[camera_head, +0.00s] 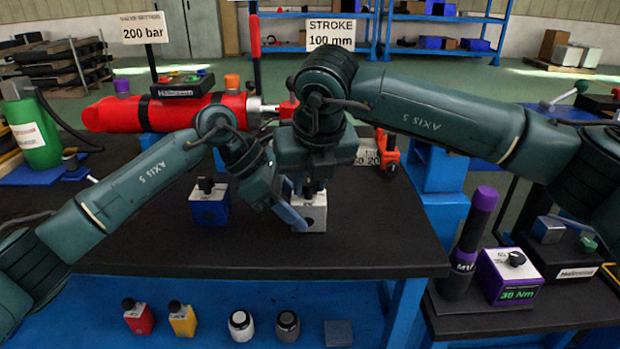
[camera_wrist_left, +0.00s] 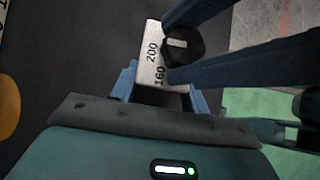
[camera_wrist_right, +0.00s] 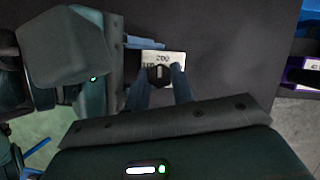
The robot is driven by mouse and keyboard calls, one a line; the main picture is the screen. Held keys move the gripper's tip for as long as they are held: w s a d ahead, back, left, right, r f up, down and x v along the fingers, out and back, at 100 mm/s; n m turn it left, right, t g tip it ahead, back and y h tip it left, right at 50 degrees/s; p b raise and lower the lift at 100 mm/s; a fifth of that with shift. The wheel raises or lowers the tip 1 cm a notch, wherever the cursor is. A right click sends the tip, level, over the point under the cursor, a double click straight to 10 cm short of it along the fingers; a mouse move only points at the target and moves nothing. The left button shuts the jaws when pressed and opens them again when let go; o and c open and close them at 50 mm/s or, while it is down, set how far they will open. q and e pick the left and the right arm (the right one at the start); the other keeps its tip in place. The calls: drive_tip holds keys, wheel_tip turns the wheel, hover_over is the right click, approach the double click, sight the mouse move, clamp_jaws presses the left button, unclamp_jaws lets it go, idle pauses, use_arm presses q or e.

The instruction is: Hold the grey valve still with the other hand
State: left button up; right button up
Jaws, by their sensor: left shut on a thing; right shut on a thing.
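The grey valve (camera_head: 312,220) stands on the dark table top in front of the red cylinder, partly hidden behind my grippers. Its pale top with numbers such as 200 shows in the left wrist view (camera_wrist_left: 151,56) and the right wrist view (camera_wrist_right: 176,57). My left gripper (camera_head: 291,212) is shut on the valve's body from the left, low at the table. My right gripper (camera_head: 309,188) comes down from above and is shut on the valve's black knob (camera_wrist_right: 160,75); the knob also shows in the left wrist view (camera_wrist_left: 183,46).
A blue valve (camera_head: 209,204) with a black knob stands left of my left gripper. The red cylinder (camera_head: 160,112) lies behind. A purple-handled tool (camera_head: 470,245) and a purple 30 Nm box (camera_head: 508,277) are at the right. The table front (camera_head: 250,255) is clear.

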idle(0.5)
drive_tip(key=o, duration=1)
drive_tip(key=shift+r, duration=0.1)
drive_tip(key=v, duration=1.1)
drive_tip(key=shift+s+r, duration=0.3)
drive_tip(key=shift+r, duration=0.05)
use_arm(q)
drive_tip(key=o, duration=1.3)
drive_tip(key=shift+c, duration=0.2)
